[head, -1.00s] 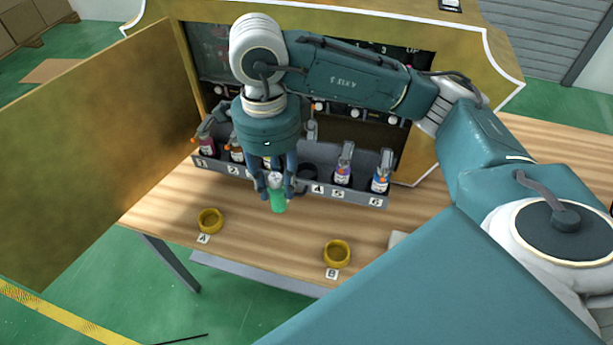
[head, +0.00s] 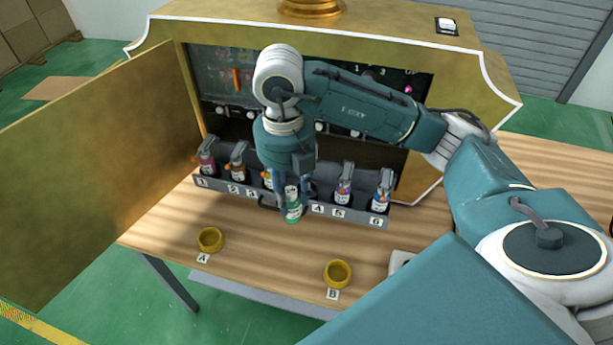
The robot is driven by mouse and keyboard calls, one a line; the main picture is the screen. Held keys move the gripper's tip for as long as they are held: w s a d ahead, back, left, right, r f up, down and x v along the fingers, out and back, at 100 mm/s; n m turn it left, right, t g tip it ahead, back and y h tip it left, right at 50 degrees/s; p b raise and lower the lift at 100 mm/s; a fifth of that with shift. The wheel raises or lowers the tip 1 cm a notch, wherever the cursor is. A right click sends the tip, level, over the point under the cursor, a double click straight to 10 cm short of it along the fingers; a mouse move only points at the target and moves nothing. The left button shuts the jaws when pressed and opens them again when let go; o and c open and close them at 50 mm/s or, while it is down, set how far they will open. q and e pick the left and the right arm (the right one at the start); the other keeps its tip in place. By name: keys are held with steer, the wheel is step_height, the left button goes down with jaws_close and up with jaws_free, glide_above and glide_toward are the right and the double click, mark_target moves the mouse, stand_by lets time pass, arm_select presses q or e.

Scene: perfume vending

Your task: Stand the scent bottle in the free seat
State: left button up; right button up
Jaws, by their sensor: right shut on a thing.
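My right gripper (head: 284,200) is shut on a green scent bottle (head: 293,208) with a white label. It holds the bottle roughly upright, at the front of the grey rack (head: 358,214), left of the label 4. Whether the bottle touches the rack, I cannot tell. Bottles stand in the seats around it: a dark red one (head: 207,162) by label 1, an orange-brown one (head: 238,166) by 2, a partly hidden one by 3, and purple-orange (head: 343,190) and blue-orange (head: 382,196) ones at 5 and 6. The seat at 4 is hidden behind my gripper. My left gripper is out of view.
Yellow rings A (head: 210,240) and B (head: 337,273) lie on the wooden table (head: 265,250). The table between rack and rings is clear.

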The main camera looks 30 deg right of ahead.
steer(key=w+d+p, duration=0.3)
steer(key=w+d, duration=0.5)
steer(key=d, duration=0.1)
step_height(320, 180, down, 6)
steer(key=shift+d+f+p, duration=0.15)
steer(key=shift+f+p, duration=0.1)
steer(key=shift+p, duration=0.55)
steer(key=shift+f, duration=0.25)
steer(key=shift+f, duration=0.1)
steer(key=o, duration=1.2)
